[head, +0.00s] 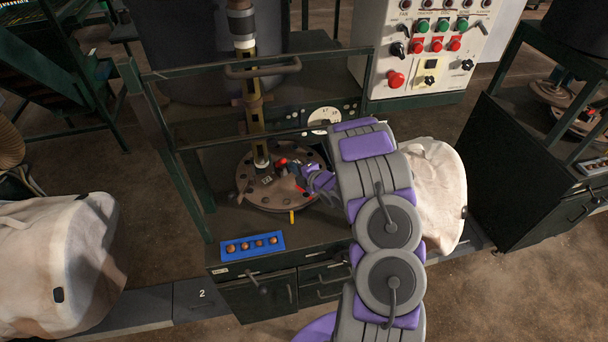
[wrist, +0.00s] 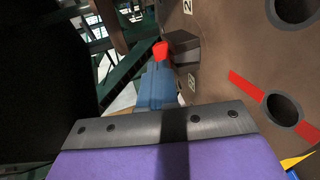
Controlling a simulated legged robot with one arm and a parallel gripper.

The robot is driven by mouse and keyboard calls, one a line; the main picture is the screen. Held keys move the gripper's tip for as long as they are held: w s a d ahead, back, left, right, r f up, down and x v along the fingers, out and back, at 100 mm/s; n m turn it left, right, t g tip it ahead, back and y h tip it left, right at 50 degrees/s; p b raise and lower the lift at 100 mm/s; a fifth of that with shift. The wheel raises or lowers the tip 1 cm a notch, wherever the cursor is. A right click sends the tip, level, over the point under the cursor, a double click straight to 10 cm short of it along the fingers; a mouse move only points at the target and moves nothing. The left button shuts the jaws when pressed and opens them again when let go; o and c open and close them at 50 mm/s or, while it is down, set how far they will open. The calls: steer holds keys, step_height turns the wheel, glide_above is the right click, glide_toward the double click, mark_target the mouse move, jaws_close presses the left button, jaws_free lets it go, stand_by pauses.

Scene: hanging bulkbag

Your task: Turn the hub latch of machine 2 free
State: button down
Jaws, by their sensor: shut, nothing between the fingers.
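The hub of machine 2 is a round brown plate (head: 257,194) with bolt holes on the machine's bench, under an upright post. A small red-tipped part (head: 282,161), seemingly the hub latch, shows at the plate's upper middle. My gripper (head: 294,168) is shut at this part, coming in from the right; I cannot tell whether they touch. In the wrist view the plate (wrist: 225,60) fills the right side, with a dark block (wrist: 183,48) on it. The red tip (wrist: 160,52) stands beside the block, just beyond a blue shape, seemingly my shut fingers. The latch's lower part is hidden.
A green frame rail (head: 250,65) crosses behind the hub. A blue tray (head: 253,247) with several brown round pieces lies at the bench's front left. White bags (head: 62,262) (head: 440,190) stand on both sides. A control panel (head: 432,45) is behind.

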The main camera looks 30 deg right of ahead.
mark_target(284, 161)
steer(key=x, duration=0.3)
steer(key=shift+w+d+f, duration=0.15)
steer(key=shift+w+d, duration=0.1)
steer(key=shift+w, duration=0.15)
steer(key=shift+w+a, duration=0.1)
steer(key=shift+a, duration=0.05)
steer(key=shift+a, duration=0.1)
steer(key=shift+d, duration=0.3)
steer(key=shift+n+y, duration=0.3)
steer(key=shift+y, duration=0.1)
